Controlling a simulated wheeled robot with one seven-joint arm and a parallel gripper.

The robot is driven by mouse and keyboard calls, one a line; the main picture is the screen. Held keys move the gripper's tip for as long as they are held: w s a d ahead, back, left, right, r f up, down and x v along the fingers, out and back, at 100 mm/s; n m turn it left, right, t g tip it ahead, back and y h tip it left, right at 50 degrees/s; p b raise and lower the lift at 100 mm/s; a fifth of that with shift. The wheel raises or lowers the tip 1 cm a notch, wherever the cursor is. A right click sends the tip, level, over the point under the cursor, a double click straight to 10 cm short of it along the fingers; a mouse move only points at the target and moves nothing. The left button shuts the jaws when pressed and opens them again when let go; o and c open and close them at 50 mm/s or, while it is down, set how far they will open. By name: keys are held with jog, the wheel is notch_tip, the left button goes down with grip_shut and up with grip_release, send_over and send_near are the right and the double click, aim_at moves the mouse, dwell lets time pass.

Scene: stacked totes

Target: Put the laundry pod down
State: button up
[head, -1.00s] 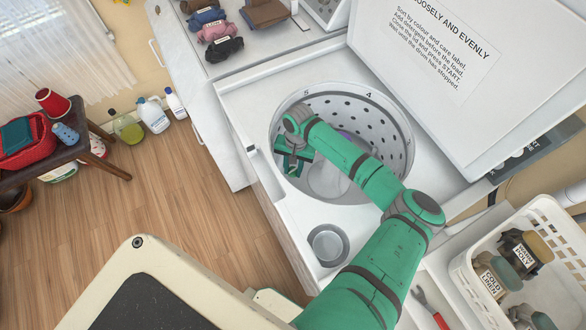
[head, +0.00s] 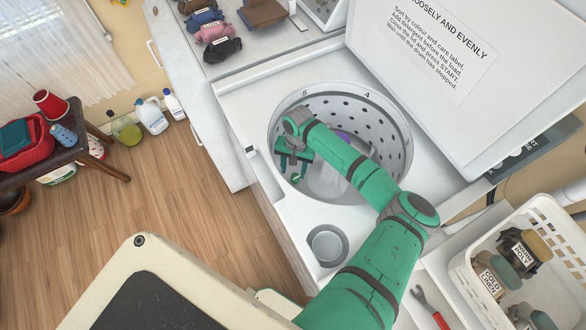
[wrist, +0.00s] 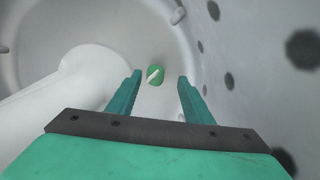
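The laundry pod (wrist: 155,76) is small and green with a white stripe. In the wrist view it lies ahead of my gripper (wrist: 159,76), between the lines of the two fingers and touching neither. It seems to rest on the drum floor. The fingers are spread and empty. In the head view my gripper (head: 292,158) is inside the washer drum (head: 393,112), at its left side. A small green spot just below the fingers there looks like the pod (head: 296,178).
The perforated drum wall is close to my gripper. A pale central post (wrist: 75,82) stands left in the wrist view. A round cup (head: 327,245) sits on the washer's front rim, and the lid (head: 450,90) is raised.

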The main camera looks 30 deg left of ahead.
jog(key=shift+s+a+f, duration=0.15)
jog(key=shift+s+a, duration=0.1)
jog(key=shift+s, duration=0.35)
jog(key=shift+r, duration=0.25)
notch_tip(320, 180, up, 12)
jog(key=w, duration=0.2)
jog(key=shift+r, duration=0.25)
jog(key=shift+w, duration=0.15)
jog(key=shift+w, duration=0.1)
